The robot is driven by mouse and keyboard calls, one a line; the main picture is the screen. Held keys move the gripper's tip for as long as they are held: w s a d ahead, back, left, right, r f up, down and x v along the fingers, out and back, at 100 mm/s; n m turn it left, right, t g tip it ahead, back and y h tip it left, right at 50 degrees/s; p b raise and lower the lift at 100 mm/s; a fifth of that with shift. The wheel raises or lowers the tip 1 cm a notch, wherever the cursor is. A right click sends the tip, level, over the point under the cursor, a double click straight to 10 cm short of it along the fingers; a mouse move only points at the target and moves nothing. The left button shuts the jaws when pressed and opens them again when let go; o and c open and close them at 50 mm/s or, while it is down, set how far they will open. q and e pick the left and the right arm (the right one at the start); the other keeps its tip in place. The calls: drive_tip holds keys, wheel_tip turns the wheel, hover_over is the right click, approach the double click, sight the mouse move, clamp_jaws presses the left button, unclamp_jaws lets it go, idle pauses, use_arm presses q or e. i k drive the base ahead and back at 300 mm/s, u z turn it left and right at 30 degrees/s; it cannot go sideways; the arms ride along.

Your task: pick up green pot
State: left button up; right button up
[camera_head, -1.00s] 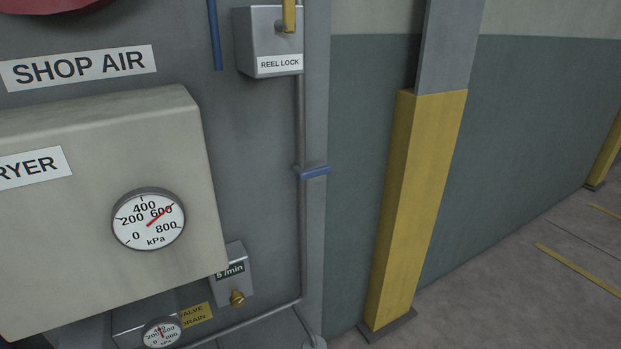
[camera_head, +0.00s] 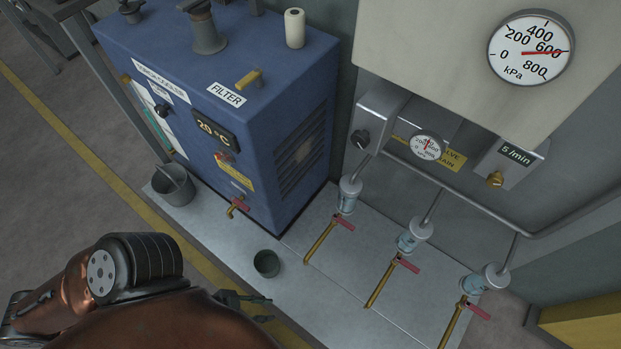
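A small dark green pot (camera_head: 266,264) stands upright on the pale floor plate, in front of the blue machine. It looks open at the top and empty. My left arm comes in from the lower left. Its gripper (camera_head: 268,309) is just below the pot in the picture and apart from it. Its two dark fingertips look spread, with nothing between them. My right gripper is not in view.
The blue machine (camera_head: 290,110) with a red-handled tap stands behind the pot. A larger grey bucket (camera_head: 178,190) with something in it stands to the left. The plate (camera_head: 215,235) around the pot is clear.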

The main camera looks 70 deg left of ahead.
sight(267, 263)
drive_tip(key=z, duration=0.55)
drive_tip(key=k, duration=1.5)
drive_tip(key=u, duration=0.6)
drive_tip(key=k, duration=0.65)
drive_tip(key=u, duration=1.1)
drive_tip(key=i, duration=0.5)
drive_tip(key=u, duration=0.45)
drive_tip(key=i, duration=1.1)
drive_tip(key=z, duration=0.75)
